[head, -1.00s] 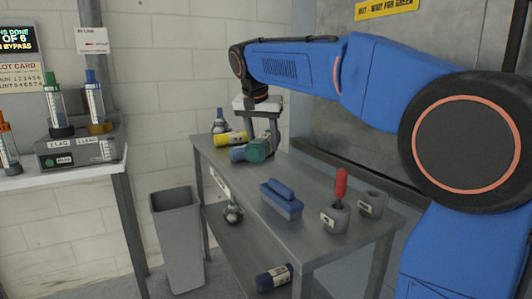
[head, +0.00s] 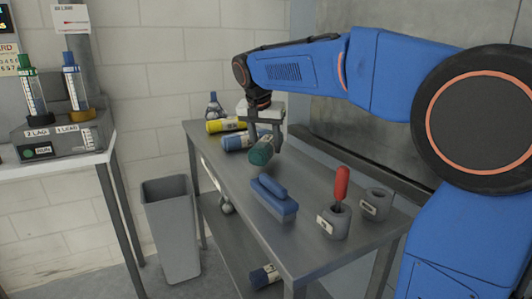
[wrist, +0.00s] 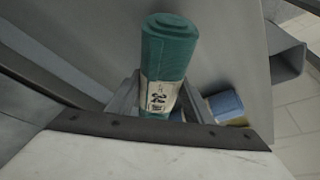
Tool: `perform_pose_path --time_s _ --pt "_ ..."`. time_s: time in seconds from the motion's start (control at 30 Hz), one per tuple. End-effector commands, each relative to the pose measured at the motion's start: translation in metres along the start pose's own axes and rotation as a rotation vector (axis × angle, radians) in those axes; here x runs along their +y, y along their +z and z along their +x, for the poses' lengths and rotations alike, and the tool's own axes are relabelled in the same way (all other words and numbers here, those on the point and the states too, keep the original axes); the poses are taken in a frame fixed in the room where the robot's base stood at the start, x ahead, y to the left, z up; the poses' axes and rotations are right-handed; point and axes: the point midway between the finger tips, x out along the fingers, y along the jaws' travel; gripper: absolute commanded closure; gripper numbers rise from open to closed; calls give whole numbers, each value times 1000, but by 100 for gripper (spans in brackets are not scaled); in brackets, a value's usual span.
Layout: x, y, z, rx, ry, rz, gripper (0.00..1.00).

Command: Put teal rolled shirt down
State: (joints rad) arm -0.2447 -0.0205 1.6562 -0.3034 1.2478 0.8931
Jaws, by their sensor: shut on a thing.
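The teal rolled shirt (head: 262,152) is in my gripper (head: 265,130) over the far part of the steel table (head: 232,173). In the wrist view the teal roll (wrist: 168,48) with its pale printed label sits between the two fingers of my gripper (wrist: 155,100), which are shut on it. Its far end points away from the wrist. I cannot tell whether its lower end touches the table top. A blue roll (head: 238,141) lies just left of it, and its end also shows in the wrist view (wrist: 225,105).
A yellow roll (head: 226,125) and a bottle (head: 214,106) are at the table's far end. A grey bin (head: 170,235) is left of the table.

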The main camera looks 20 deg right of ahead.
Motion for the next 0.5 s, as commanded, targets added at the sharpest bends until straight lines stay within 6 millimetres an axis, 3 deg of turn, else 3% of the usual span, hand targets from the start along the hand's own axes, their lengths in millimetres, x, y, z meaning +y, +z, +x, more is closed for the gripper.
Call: perform_pose_path --time_s 0.2,0.5 --pt "0 11 25 -1 2 0 81" --pt "0 11 27 0 0 0 81"
